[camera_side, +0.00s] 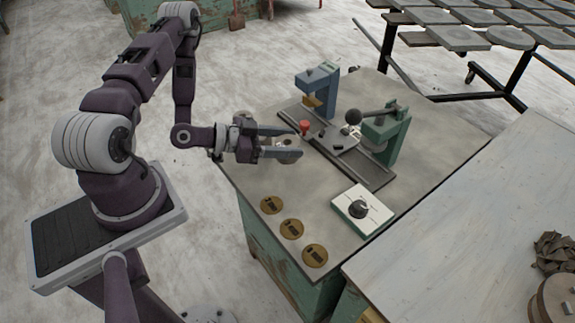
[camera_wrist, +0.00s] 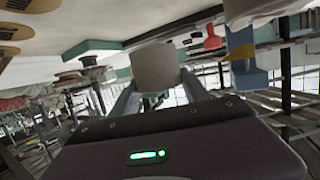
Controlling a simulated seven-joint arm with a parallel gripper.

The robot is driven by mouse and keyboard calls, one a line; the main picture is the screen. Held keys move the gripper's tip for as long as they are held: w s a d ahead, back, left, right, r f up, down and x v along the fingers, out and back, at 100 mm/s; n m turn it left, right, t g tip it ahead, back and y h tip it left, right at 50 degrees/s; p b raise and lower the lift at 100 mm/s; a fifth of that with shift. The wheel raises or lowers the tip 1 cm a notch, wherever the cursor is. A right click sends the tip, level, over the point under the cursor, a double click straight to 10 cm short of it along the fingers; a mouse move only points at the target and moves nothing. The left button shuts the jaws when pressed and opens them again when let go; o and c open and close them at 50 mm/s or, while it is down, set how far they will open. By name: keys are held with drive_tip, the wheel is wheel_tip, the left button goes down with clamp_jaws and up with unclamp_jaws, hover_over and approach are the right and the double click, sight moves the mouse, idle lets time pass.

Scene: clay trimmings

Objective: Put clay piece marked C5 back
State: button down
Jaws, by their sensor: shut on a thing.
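My gripper (camera_side: 298,141) is shut on a pale grey cylindrical clay piece (camera_wrist: 155,66) near the left edge of the metal-topped bench (camera_side: 240,181). The wrist view shows the clay between my two fingers (camera_wrist: 160,88), and the bench appears along the top of that picture. No C5 mark can be read. I cannot tell whether the clay touches the bench. Three round brown discs (camera_side: 291,228) with dark marks lie in a row along the front left of the bench.
A blue device (camera_side: 318,82) and a green press (camera_side: 386,135) with a ball-ended lever stand beyond my gripper, along a dark rail. A red knob (camera_side: 304,126) is close to the fingertips. A white box with a black dial (camera_side: 362,208) sits at the front right.

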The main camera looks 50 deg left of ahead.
wheel_tip(320, 180, down, 6)
drive_tip(key=shift+f, duration=0.1)
drive_tip(key=c, duration=0.5)
unclamp_jaws()
drive_tip(key=v, duration=1.2)
drive_tip(key=shift+a, duration=0.1)
